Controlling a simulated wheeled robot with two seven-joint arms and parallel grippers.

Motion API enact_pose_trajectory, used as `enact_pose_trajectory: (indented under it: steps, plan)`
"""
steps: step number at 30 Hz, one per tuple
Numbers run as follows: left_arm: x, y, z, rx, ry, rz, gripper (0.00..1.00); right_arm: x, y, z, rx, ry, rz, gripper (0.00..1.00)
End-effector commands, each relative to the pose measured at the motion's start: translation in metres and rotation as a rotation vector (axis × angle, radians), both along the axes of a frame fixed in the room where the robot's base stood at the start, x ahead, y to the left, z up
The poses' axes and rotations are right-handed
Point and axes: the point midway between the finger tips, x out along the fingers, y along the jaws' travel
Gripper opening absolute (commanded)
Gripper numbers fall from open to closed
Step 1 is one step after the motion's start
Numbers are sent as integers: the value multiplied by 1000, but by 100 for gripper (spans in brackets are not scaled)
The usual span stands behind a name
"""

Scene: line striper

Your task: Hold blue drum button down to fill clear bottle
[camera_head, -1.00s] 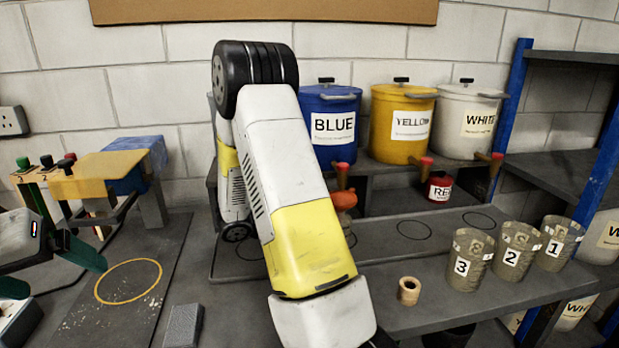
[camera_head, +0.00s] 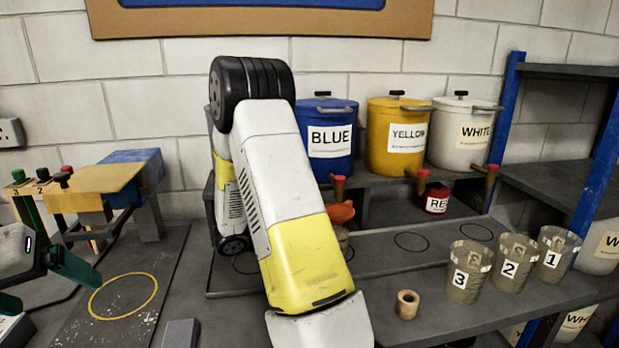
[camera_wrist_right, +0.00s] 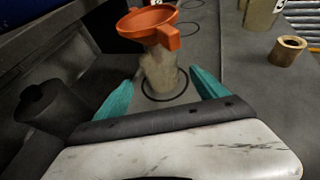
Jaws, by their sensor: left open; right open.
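The blue drum (camera_head: 330,140) stands on the back shelf with a "BLUE" label. Its tap has a red-topped button (camera_head: 338,180) at the front. The clear bottle (camera_wrist_right: 160,75) stands in a marked circle with an orange funnel (camera_wrist_right: 150,24) on top; the funnel also shows below the blue tap in the head view (camera_head: 341,212), where my right arm partly hides the bottle. My right gripper (camera_wrist_right: 161,78) is open, with its teal fingers to either side of the bottle; I cannot tell whether they touch it. My left gripper (camera_head: 45,284) is open and empty at the left.
Yellow drum (camera_head: 397,155) and white drum (camera_head: 460,148) stand right of the blue one. A small red pot (camera_head: 437,199), numbered cups (camera_head: 467,273) and a tan ring (camera_head: 407,305) are to the right. A yellow circle (camera_head: 122,296) marks clear bench at the left.

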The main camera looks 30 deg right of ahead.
Motion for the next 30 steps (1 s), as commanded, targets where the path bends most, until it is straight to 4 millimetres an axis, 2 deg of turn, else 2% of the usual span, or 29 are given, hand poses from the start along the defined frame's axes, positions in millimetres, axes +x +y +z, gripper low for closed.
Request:
enact_pose_trajectory:
  steps: [10, 22, 23, 30]
  plan:
    - [0, 0, 0, 0, 0, 0, 90, 0, 0, 0, 0, 0, 0, 82]
    - [0, 0, 0, 0, 0, 0, 90, 0, 0, 0, 0, 0, 0, 3]
    - [0, 0, 0, 0, 0, 0, 90, 0, 0, 0, 0, 0, 0, 0]
    - [0, 0, 0, 0, 0, 0, 90, 0, 0, 0, 0, 0, 0, 0]
